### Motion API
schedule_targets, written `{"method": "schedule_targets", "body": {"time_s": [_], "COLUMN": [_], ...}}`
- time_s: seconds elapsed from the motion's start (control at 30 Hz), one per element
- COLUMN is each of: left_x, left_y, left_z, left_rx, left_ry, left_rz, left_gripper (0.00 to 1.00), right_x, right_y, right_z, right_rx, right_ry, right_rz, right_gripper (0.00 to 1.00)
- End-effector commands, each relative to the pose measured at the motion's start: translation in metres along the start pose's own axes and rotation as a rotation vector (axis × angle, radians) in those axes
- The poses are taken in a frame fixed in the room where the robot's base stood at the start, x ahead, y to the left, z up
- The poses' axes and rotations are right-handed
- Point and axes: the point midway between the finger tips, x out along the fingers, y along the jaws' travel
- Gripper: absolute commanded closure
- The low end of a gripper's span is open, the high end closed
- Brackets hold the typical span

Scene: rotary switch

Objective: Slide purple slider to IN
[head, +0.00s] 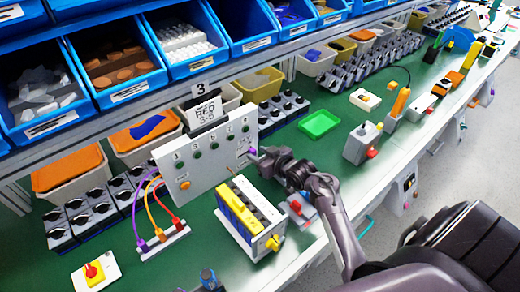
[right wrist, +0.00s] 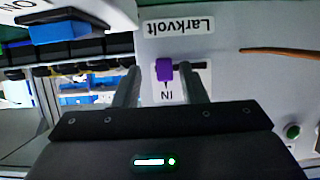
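The purple slider (right wrist: 164,70) is on a white panel (right wrist: 230,90), between the two fingers of my right gripper (right wrist: 160,86) in the right wrist view. The fingers are open, with gaps on both sides of the slider. The slider sits at the left end of a short dark slot (right wrist: 201,65). An upside-down IN label (right wrist: 168,96) lies below it in that view. In the head view the slider (head: 252,151) shows as a small purple tip beside my right gripper (head: 262,160), at the right of the panel (head: 210,160). My left gripper is not in view.
A green tray (head: 319,124) and a grey box with a red knob (head: 362,143) are to the right. Blue bins (head: 115,75) line the shelf behind.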

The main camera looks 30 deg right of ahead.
Motion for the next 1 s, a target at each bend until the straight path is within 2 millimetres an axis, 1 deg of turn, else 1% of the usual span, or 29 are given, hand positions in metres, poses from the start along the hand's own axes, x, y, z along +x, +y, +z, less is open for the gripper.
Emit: {"method": "schedule_targets", "body": {"time_s": [0.07,0.17,0.27,0.7,0.8,0.9,1.0], "left_x": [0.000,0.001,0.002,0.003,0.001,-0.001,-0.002], "left_y": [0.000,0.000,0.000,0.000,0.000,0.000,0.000], "left_z": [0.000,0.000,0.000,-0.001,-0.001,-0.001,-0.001], "left_rx": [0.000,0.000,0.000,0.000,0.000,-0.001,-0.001], "left_ry": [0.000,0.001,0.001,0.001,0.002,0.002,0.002], "left_rz": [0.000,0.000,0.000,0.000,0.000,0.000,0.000], "left_gripper": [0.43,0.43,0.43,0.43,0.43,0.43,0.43], "right_x": [-0.001,-0.006,-0.014,-0.056,-0.064,-0.070,-0.074], "right_y": [0.000,0.000,0.000,0.002,0.002,0.002,0.002], "right_z": [-0.004,-0.015,-0.034,-0.136,-0.155,-0.170,-0.179], "right_rx": [-0.001,-0.003,-0.004,-0.005,-0.004,-0.002,-0.001], "right_ry": [0.001,0.003,0.004,0.005,0.005,0.004,0.002], "right_rz": [-0.001,0.000,0.001,0.003,0.002,0.003,0.003], "right_gripper": [0.62,0.62,0.62,0.62,0.62,0.62,0.62]}}
